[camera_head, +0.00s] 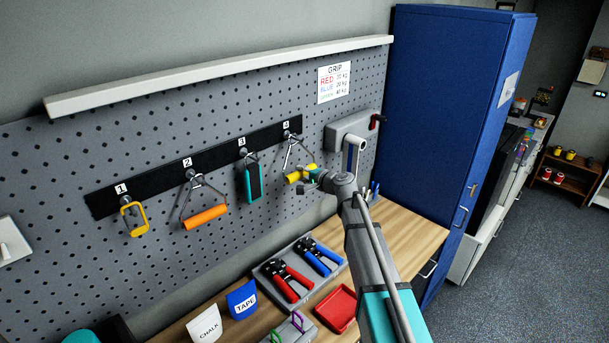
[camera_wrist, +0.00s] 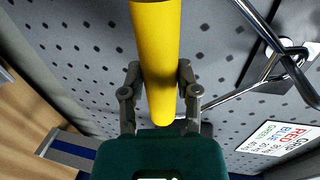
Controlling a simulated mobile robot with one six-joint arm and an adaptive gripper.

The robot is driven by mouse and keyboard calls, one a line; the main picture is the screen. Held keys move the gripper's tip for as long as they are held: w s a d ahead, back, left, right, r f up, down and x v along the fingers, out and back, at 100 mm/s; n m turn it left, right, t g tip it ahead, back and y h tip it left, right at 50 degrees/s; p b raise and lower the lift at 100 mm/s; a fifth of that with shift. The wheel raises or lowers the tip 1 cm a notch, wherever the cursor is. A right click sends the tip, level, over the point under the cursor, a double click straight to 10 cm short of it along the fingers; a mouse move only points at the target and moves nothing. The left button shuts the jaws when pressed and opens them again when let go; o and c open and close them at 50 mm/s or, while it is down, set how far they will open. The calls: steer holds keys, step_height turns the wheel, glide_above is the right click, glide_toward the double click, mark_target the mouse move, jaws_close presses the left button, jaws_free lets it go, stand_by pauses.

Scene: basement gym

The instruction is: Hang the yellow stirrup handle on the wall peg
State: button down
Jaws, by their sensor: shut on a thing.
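The yellow stirrup handle (camera_head: 292,177) has a yellow grip bar and a metal frame. It is at the right end of the row of pegs, below the peg marked 4 (camera_head: 289,135). My gripper (camera_head: 312,174) is shut on one end of the yellow bar. In the wrist view the yellow bar (camera_wrist: 157,45) runs between both fingers, and thin metal rods rise toward a pale round peg (camera_wrist: 289,45). The frame's top is at this peg; I cannot tell whether it is hooked over it or just in front.
A yellow clip (camera_head: 133,218), an orange stirrup handle (camera_head: 206,216) and a teal handle (camera_head: 247,182) hang from the other pegs. A grey wall box (camera_head: 345,128) is close right of my gripper. Below are a tray with hand grippers (camera_head: 300,273) and a red dish (camera_head: 336,308).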

steer(key=shift+c, duration=1.3)
jaws_free()
steer(key=s+d+f+n+g+h+b, duration=0.2)
steer(key=s+d+f+n+g+b, duration=0.1)
steer(key=s+f, duration=0.55)
steer(key=s+d+f+n+g+h+b, duration=0.2)
steer(key=s+d+f+n+g+b, duration=0.15)
steer(key=s+f, duration=0.5)
steer(key=s+d+f+g+h+b, duration=0.1)
steer(key=s+d+f+h, duration=0.1)
steer(key=s, duration=0.4)
steer(key=s+d+f+n+g+h+b, duration=0.1)
steer(key=s+d+f+g+h+b, duration=0.1)
steer(key=s+d+f, duration=0.2)
steer(key=s+d+f+n+g+h+b, duration=0.1)
steer(key=s+d+f+h+b, duration=0.1)
steer(key=s+d, duration=0.4)
steer(key=shift+s+d+f+h, duration=0.4)
steer(key=shift+s+f+h, duration=0.1)
steer(key=shift+s+f, duration=0.4)
steer(key=shift+n+g, duration=0.25)
